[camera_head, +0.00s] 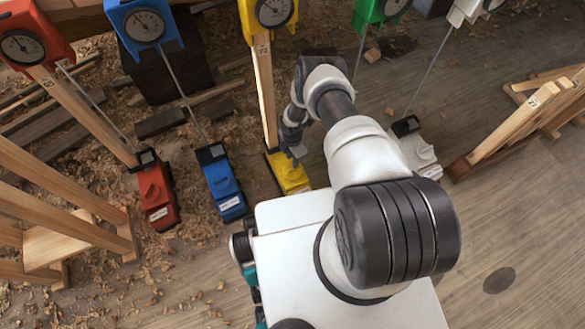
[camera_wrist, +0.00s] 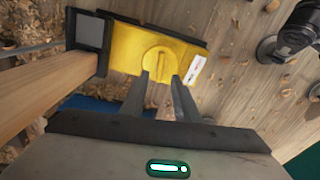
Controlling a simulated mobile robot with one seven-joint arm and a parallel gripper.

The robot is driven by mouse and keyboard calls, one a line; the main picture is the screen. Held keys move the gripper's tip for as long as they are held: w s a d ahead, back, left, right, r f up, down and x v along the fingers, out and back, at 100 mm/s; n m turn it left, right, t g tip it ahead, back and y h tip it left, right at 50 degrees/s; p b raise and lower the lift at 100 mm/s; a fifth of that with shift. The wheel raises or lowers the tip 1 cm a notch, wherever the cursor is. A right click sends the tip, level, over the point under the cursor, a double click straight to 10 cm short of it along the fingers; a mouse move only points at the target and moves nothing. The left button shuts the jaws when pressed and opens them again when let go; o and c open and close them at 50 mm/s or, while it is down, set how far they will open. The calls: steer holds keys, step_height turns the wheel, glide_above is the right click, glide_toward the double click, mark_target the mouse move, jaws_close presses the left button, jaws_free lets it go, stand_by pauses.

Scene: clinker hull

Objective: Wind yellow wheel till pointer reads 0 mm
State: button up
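The yellow wheel (camera_wrist: 160,63) is a round knob with a raised bar across it, on top of a yellow box (camera_wrist: 125,47). The yellow box also shows in the head view (camera_head: 289,175), at the foot of a wooden post, partly hidden by my arm. My gripper (camera_wrist: 168,76) is open, its two fingers apart with a gap between them. The fingertips appear at the wheel's near edge; I cannot tell whether they touch it. The yellow-rimmed dial (camera_head: 273,12) is at the top of the post; its pointer is too small to read.
Similar units with dials stand around: red box (camera_head: 157,195), blue box (camera_head: 223,184) and white box (camera_head: 415,152), plus a green dial (camera_head: 392,8). Wooden frames stand at left (camera_head: 75,225) and right (camera_head: 520,125). Shavings litter the plank floor; clear floor lies at lower right.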

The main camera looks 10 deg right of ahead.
mark_target(292, 171)
step_height(292, 171, down, 7)
steer(key=shift+b, duration=1.2)
jaws_close()
